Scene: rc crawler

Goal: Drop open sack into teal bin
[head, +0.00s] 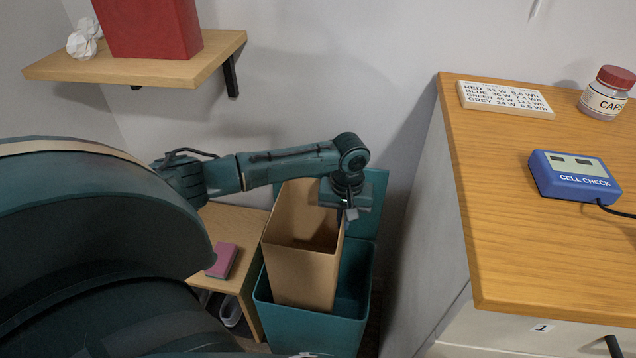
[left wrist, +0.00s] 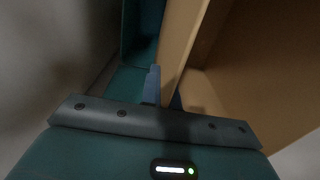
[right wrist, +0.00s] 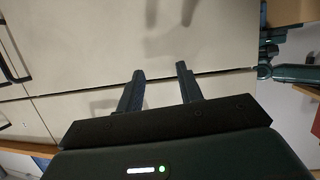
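The open sack (head: 303,268) is a tan, box-shaped paper bag with its mouth facing up. In the head view its lower part is inside the teal bin (head: 310,332), and its top stands above the rim. The bin's lid (head: 368,205) is raised behind it. My left gripper (head: 345,215) is at the sack's upper right edge. In the left wrist view the sack's wall (left wrist: 182,50) runs between the two fingers, which are closed on it. My right gripper (right wrist: 160,90) is out of the head view; its fingers are apart and empty, before pale drawer fronts.
A wooden counter (head: 550,250) at right holds a blue cell checker (head: 574,177), a label board (head: 505,99) and a capped jar (head: 606,93). A low wooden table (head: 246,225) with a pink block (head: 222,261) stands left of the bin. A wall shelf (head: 140,68) holds a red box (head: 150,28).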

